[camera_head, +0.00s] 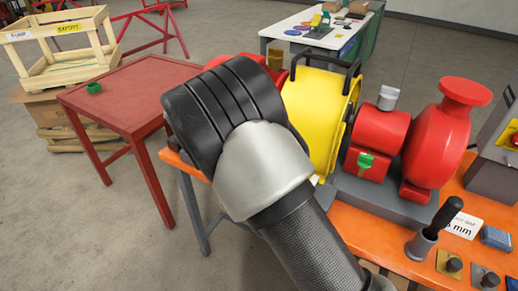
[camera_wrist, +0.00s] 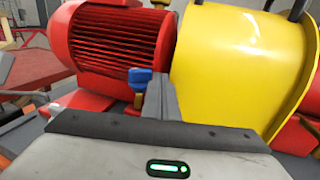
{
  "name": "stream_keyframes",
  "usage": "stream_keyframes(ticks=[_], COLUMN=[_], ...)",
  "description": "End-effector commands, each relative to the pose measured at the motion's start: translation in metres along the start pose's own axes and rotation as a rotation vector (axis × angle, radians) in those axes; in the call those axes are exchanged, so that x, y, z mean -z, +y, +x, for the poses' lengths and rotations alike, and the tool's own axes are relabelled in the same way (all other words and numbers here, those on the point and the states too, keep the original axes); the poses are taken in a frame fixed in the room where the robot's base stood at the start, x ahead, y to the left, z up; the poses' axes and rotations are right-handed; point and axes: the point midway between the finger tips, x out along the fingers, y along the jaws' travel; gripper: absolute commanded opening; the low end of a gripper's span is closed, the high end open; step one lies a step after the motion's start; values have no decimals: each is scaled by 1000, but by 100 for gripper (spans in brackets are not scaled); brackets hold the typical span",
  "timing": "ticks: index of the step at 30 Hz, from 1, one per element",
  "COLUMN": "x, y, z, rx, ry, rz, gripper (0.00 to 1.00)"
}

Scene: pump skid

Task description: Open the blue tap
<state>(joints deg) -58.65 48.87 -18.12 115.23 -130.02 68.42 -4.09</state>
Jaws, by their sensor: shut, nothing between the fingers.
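The blue tap (camera_wrist: 140,77) shows in the wrist view, left of the centre, on a brass-coloured body in front of the red finned motor (camera_wrist: 112,45). My gripper (camera_wrist: 158,84) is shut and empty. Its dark fingers stand just right of the blue tap and overlap its right edge in the picture. I cannot tell whether they touch it. In the head view my arm hides the blue tap and the gripper.
A yellow guard (camera_wrist: 235,55) stands right of the motor, close to the fingers. In the head view, a red pump (camera_head: 440,135) and a green tap (camera_head: 366,160) are farther right on the orange bench (camera_head: 395,238). A red table (camera_head: 135,95) stands left.

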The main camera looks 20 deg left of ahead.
Motion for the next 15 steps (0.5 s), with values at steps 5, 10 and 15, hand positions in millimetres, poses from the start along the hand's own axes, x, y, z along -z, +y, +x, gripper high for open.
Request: stream_keyframes(ticks=[5, 10, 15], x=[0, 0, 0], y=[1, 1, 1], z=[-40, -83, -121], rx=[-4, -5, -4], ry=[2, 1, 1], rz=[0, -1, -1], gripper=[0, 0, 0])
